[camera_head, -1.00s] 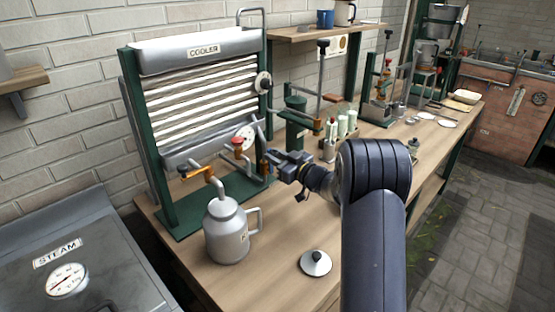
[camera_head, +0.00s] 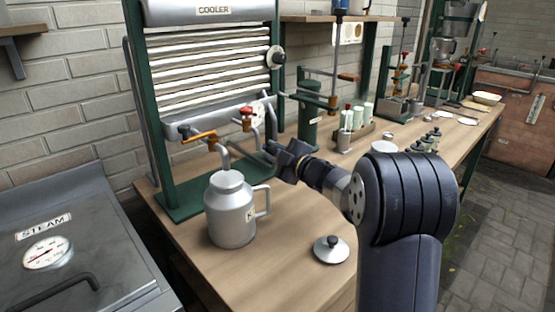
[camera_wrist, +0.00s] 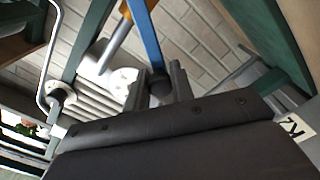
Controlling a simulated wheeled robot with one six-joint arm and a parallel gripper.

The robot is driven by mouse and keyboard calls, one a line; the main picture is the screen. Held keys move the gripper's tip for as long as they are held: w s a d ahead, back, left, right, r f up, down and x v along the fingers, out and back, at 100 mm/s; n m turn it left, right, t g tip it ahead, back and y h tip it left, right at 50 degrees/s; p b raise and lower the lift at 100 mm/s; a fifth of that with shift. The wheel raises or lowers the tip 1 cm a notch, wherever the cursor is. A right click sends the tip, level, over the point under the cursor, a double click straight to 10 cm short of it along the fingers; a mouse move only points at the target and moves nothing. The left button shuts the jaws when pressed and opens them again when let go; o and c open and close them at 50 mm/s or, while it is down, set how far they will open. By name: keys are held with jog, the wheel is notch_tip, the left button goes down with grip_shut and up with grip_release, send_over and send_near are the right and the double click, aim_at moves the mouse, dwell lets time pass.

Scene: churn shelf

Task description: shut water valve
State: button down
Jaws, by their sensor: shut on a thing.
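The water valve's blue lever (camera_wrist: 148,40) shows in the wrist view and ends in a dark knob (camera_wrist: 160,87). My gripper (camera_wrist: 159,86) is shut on this end, one finger on each side. In the head view my gripper (camera_head: 272,148) is at the lower right of the cooler (camera_head: 205,90), just below the white dial (camera_head: 258,112). The blue lever cannot be made out there, hidden by the gripper. An orange part (camera_wrist: 117,43) shows beside the lever in the wrist view.
An orange-handled tap (camera_head: 200,137) and a red knob (camera_head: 246,112) are left of my gripper. A metal can (camera_head: 230,212) stands below the tap. A lid (camera_head: 331,249) lies on the wooden bench (camera_head: 270,265). Bottles (camera_head: 355,116) stand behind my arm.

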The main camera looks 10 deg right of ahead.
jog(key=f+n+b, duration=0.1)
jog(key=n+b, duration=0.1)
jog(key=f+n+b, duration=0.1)
jog(key=n+b, duration=0.1)
jog(key=b, duration=0.1)
jog(key=a+f+n+b, duration=0.1)
jog(key=f+n+b, duration=0.1)
jog(key=b, duration=0.1)
jog(key=shift+s+f+n, duration=0.1)
jog(key=shift+s+n, duration=0.2)
jog(key=shift+n, duration=0.1)
jog(key=c, duration=1.3)
grip_release()
jog(key=p+v, duration=0.1)
jog(key=v, duration=0.9)
jog(key=shift+s+d, duration=0.2)
jog(key=shift+s, duration=0.2)
jog(key=shift+w, duration=0.15)
